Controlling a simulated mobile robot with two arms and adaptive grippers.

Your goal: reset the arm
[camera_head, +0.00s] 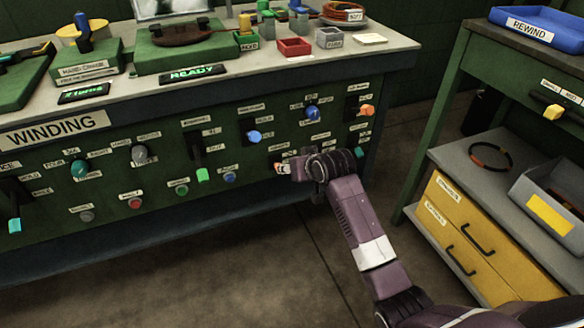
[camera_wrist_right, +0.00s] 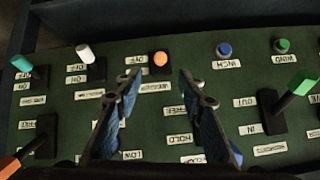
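My right arm (camera_head: 352,215) reaches in from the lower right. Its gripper (camera_head: 301,167) is close to the lower right part of the green control panel (camera_head: 100,170). In the right wrist view the gripper (camera_wrist_right: 158,85) has its two fingers spread apart, with no object between them. A green-handled lever (camera_wrist_right: 295,95) is to the right of the fingers, and a white-tipped switch (camera_wrist_right: 85,55) is to the left. Whether the fingers touch the panel cannot be told. My left gripper is not in view.
The winding bench top (camera_head: 395,42) carries fixtures, a red bin (camera_head: 294,47) and a grey bin (camera_head: 328,38). A side bench at right holds a blue tray (camera_head: 540,28), a grey bin (camera_head: 555,190) and yellow drawers (camera_head: 460,225). Open floor (camera_head: 230,285) lies in front.

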